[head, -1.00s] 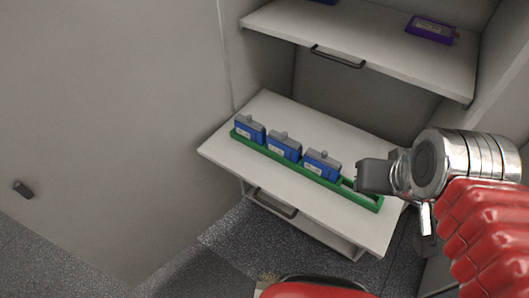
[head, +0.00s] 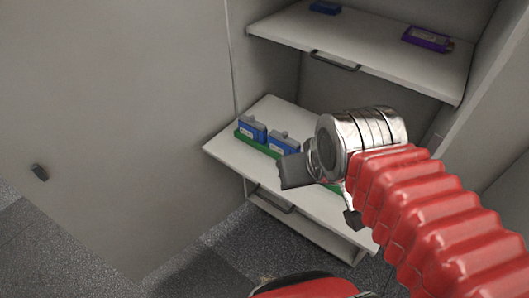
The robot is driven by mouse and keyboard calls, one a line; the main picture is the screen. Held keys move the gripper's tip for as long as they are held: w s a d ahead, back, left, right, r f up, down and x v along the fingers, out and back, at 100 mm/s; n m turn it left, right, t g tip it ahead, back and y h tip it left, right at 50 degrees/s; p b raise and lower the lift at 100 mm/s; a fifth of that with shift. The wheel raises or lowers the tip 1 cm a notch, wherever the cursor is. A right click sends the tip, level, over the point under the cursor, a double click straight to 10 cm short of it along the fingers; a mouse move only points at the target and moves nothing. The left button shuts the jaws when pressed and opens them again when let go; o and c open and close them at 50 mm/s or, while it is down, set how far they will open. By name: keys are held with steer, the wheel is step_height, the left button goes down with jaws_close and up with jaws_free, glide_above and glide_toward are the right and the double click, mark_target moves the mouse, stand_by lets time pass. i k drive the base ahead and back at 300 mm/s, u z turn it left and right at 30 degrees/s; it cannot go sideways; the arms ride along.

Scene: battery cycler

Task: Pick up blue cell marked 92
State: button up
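Two blue cells with grey tops stand upright in a green rack on the lower shelf, a left one (head: 253,130) and a second one (head: 283,144). The green rack (head: 258,147) is partly hidden by my arm. My gripper (head: 294,174) is at the rack's front side, just below and right of the second cell in the picture. A third cell's place is covered by my gripper and wrist. The labels are too small to read, so I cannot tell which cell is marked 92. I cannot see the gap between the fingers.
The lower shelf (head: 228,149) is a pulled-out white drawer with bare room at its left. Above it an upper shelf (head: 370,65) holds a purple cell (head: 427,39) and a blue cell (head: 325,7). A dark handle (head: 336,62) juts from the upper shelf.

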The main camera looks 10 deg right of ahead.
mark_target(280, 147)
steer(key=u, duration=1)
steer(key=i, duration=1)
steer(key=u, duration=0.05)
